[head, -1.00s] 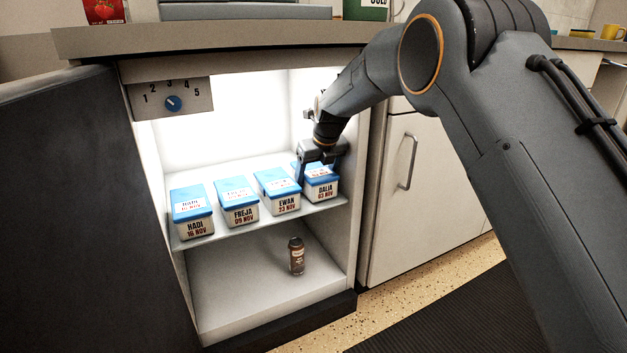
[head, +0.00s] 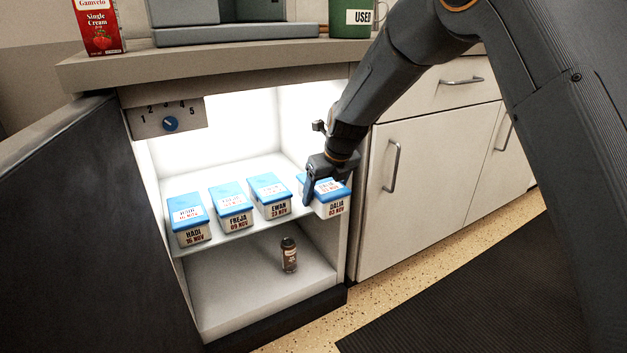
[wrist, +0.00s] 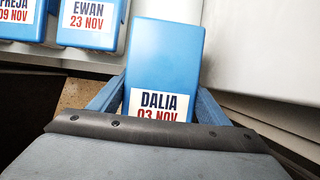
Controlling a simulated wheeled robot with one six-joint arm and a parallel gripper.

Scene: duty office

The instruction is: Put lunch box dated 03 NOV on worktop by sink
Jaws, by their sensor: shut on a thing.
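The lunch box labelled DALIA 03 NOV (head: 331,206) has a blue lid and pale sides. It is at the right end of the fridge's upper shelf and juts past the shelf's front edge. My gripper (head: 325,188) is shut on it, with one finger on each side. In the wrist view the box (wrist: 166,62) lies between the fingers, and the bottom of its date label is cut off by my gripper. I cannot tell whether the box still touches the shelf. The sink and its worktop are not clearly in view.
Boxes labelled HADI 16 NOV (head: 188,220), FREJA 09 NOV (head: 231,206) and EWAN 23 NOV (head: 270,196) stand left on the shelf. A small brown jar (head: 289,256) stands below. The open fridge door (head: 75,230) is at left. The counter (head: 250,60) overhangs above.

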